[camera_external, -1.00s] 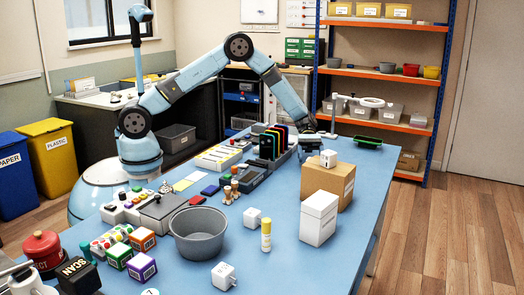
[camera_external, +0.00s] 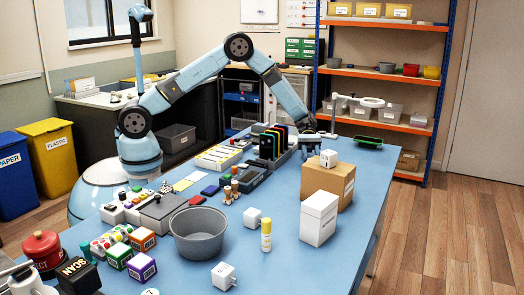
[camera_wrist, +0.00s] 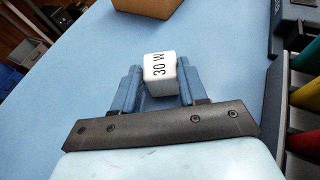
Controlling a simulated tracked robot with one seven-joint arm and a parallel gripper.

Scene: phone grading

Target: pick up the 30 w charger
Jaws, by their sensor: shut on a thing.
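The 30 W charger (camera_wrist: 158,72) is a small white block with "30 W" printed on its upper face. In the wrist view it sits between the two blue fingers of my gripper (camera_wrist: 157,82), which are shut on its sides. In the external view my gripper (camera_external: 311,146) is low over the far part of the blue table, behind the cardboard box. The charger cannot be made out there. Whether it touches the table is unclear.
A white box (camera_external: 318,219) and grey bowl (camera_external: 199,240) stand nearer. The table's right side is clear.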

